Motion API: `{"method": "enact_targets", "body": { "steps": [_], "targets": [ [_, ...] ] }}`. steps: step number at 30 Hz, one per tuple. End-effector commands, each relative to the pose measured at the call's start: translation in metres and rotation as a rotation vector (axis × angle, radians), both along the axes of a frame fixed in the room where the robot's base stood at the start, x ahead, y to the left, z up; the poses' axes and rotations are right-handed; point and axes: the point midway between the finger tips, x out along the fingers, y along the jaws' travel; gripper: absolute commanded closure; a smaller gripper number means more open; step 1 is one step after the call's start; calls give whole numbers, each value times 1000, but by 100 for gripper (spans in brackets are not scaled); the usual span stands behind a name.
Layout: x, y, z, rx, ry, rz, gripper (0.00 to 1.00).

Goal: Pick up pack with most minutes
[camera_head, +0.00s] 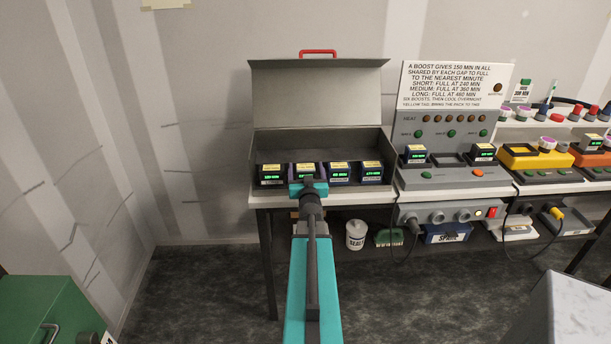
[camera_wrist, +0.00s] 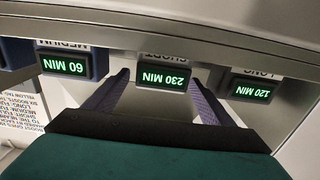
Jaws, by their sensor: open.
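An open grey case (camera_head: 262,153) on the bench holds a row of dark packs with green displays. The rightmost pack (camera_head: 371,173) in the head view has a reading too small to make out surely. In the head view my gripper (camera_head: 308,186) is at the case's front, partly covering that pack.
A grey charger (camera_head: 443,176) with two packs stands right of the case, below a white sign (camera_head: 456,85) about boosts. Yellow (camera_head: 536,157) and orange units are further right. A white tub (camera_head: 355,235) and green brush (camera_head: 389,237) are below the bench.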

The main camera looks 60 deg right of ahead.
Motion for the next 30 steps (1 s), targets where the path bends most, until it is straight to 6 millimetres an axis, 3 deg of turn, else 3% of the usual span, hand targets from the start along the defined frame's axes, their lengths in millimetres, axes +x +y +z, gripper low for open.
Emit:
{"method": "enact_targets", "body": {
  "steps": [11,30],
  "targets": [
    [4,-4,1,0,0,1,23],
    [30,-39,0,0,0,1,23]
  ]
}}
